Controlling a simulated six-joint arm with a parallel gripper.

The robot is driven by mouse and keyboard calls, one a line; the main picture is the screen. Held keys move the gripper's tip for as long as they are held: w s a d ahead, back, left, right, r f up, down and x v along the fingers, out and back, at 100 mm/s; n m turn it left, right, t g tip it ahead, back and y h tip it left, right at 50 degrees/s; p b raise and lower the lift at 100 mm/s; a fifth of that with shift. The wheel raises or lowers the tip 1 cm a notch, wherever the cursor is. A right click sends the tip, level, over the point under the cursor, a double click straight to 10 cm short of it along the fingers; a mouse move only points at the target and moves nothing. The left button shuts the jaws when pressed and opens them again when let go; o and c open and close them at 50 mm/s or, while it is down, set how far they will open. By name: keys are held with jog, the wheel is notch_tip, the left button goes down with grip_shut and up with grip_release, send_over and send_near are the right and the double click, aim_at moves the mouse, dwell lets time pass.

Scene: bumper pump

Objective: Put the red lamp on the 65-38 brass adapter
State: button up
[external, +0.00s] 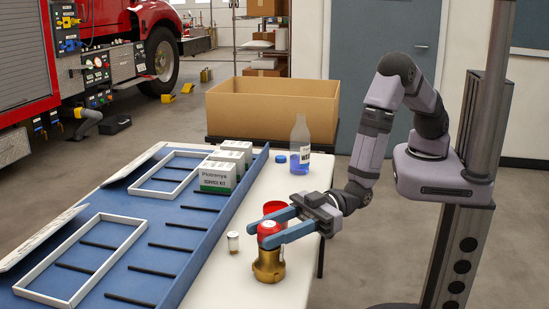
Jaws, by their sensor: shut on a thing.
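My gripper (266,236) reaches in from the right with its blue fingers shut around the red lamp (268,229). The lamp looks like a small red dome between the fingertips, and the near finger hides its lower part. The brass adapter (268,267) stands upright on the white table, directly below the lamp and fingers in the picture. The near finger covers part of the view between lamp and adapter, so I cannot tell whether they touch. The 65-38 marking is not readable.
Another red round object (275,208) stands just behind the fingers. A bottle of blue liquid (300,146) and a blue cap (281,159) are farther back. A blue tray (150,262) with white boxes (216,177) lies left.

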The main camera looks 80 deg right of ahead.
jog(key=shift+f, duration=0.2)
jog(key=o, duration=1.1)
jog(key=shift+r, duration=0.15)
jog(key=shift+r, duration=0.2)
jog(key=shift+s+d+f, duration=0.15)
jog(key=shift+s+d, duration=0.1)
jog(key=b+v, duration=0.1)
jog(key=v, duration=1)
jog(key=shift+s+d, duration=0.1)
